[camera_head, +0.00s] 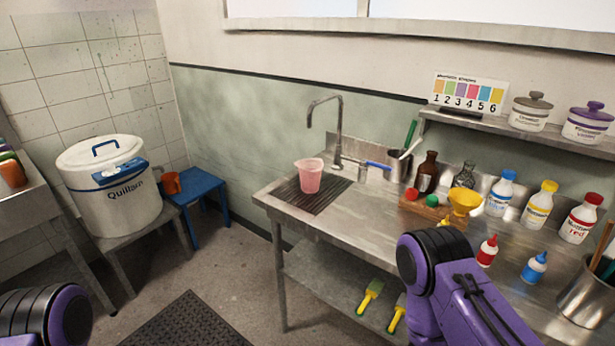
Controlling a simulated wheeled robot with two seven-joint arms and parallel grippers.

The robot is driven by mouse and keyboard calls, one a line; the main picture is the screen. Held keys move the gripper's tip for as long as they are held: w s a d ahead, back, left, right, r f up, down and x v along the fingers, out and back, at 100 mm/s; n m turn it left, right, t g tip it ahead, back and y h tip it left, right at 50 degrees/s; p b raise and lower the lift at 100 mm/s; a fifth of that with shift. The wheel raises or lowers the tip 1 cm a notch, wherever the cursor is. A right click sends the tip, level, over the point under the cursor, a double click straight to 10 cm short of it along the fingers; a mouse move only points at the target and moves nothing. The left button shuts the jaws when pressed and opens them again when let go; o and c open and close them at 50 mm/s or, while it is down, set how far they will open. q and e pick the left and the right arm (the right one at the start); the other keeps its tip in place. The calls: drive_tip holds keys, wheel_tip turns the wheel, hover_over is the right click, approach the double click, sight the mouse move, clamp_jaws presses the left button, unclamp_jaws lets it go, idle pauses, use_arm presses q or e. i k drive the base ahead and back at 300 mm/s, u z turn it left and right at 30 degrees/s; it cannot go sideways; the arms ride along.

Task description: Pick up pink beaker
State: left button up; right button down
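The pink beaker (310,176) stands upright on the dark ribbed drain mat (317,194) at the left end of the steel counter, just left of the tap. Nothing touches or covers it. Purple and black links of my arms show at the bottom left and at the lower right. Neither gripper is in the view. The right arm link covers part of the counter's front edge, well to the right of the beaker.
The tap (339,130) rises close behind the beaker. A wooden rack with bottles and a yellow funnel (464,201) stands to the right. Squeeze bottles (488,250) and a metal pot (585,297) are farther right. A blue stool (197,188) and white bucket (112,190) stand left.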

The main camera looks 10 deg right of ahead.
sight(310, 177)
drive_tip(key=u, duration=0.8)
drive_tip(key=i, duration=0.5)
drive_tip(key=z, duration=0.75)
